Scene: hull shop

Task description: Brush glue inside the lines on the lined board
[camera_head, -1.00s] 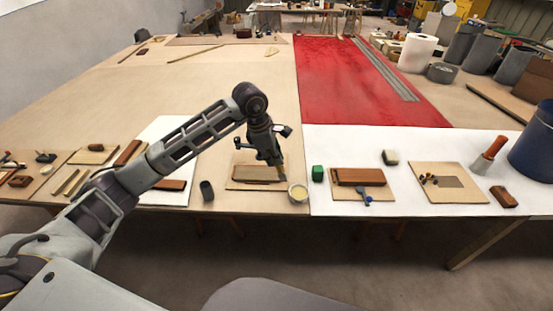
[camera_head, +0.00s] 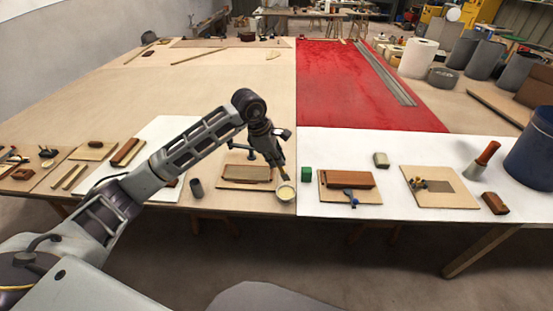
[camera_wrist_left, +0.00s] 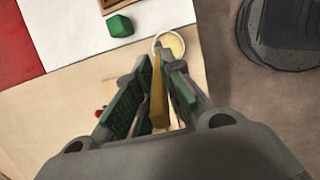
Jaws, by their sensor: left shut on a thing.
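My left gripper (camera_head: 277,160) is shut on a brush, pointing down at the glue pot at the front of the table. The brush (camera_wrist_left: 158,100) shows as a yellowish strip between the green-padded fingers in the left wrist view. Its lower end is at or over the round pot of pale yellow glue (camera_head: 286,193); I cannot tell whether it touches the glue. The pot also shows in the wrist view (camera_wrist_left: 171,42), partly behind the brush. A board (camera_head: 232,185) with a brownish panel lies just left of the pot; its lines are too small to make out. My right gripper is not in view.
A green block (camera_head: 306,174) stands right of the pot. A board (camera_head: 366,197) with a wooden block and a blue-handled tool lies further right. A dark cup (camera_head: 196,188) stands left of the brown-panel board. The table's front edge is close to the pot.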

